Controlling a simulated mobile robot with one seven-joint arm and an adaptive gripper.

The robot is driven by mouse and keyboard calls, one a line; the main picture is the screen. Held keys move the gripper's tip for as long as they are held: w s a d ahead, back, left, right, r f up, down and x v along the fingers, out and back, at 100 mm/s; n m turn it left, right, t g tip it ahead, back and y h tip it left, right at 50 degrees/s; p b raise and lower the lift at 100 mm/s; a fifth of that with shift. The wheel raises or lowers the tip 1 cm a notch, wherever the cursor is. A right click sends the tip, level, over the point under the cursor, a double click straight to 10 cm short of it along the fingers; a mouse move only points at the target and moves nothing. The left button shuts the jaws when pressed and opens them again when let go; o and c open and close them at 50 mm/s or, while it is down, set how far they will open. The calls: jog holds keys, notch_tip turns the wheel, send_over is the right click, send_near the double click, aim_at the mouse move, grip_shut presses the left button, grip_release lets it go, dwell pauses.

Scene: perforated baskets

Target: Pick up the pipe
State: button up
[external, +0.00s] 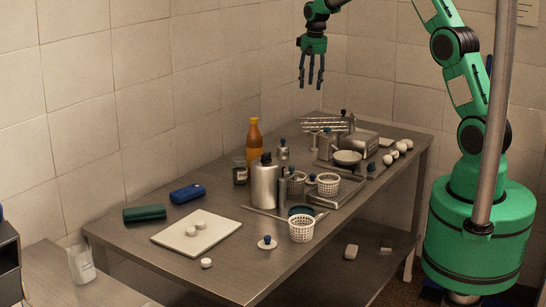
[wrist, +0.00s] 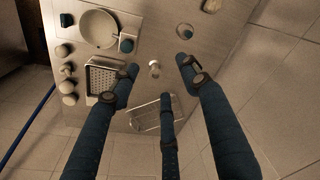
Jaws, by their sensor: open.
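My gripper (external: 311,84) hangs high above the far end of the metal table (external: 225,262), fingers pointing down, apart and empty. In the wrist view its dark blue fingers (wrist: 158,78) spread over the tabletop. I cannot tell for certain which thing is the pipe. A thin metal rod (external: 262,214) lies on the table near the middle, partly hidden by a white perforated basket (external: 302,231); it is well away from my gripper. In the wrist view a small pale upright piece (wrist: 155,69) stands between the fingers, below them; its kind is unclear.
A steel bottle (external: 265,185), an orange bottle (external: 254,140) and another white basket (external: 328,184) crowd the table's middle. A wire rack (wrist: 152,118) and a grater-like tray (wrist: 105,78) lie below my gripper. A white board (external: 180,238) is nearer the front. The air around my gripper is clear.

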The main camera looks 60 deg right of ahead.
jog(key=m+g+p, duration=0.1)
jog(key=m+p, duration=0.1)
jog(key=p, duration=0.3)
send_over(315, 131)
jog(key=a, duration=0.1)
notch_tip(315, 131, down, 14)
jog(key=shift+s+d+f+y, duration=0.2)
jog(key=shift+f+y, duration=0.05)
jog(key=shift+y, duration=0.05)
jog(key=shift+f, duration=0.1)
jog(key=shift+f, duration=4.2)
jog(key=shift+f, duration=0.2)
jog(key=shift+w+d+f, duration=0.1)
jog(key=shift+f, duration=2.3)
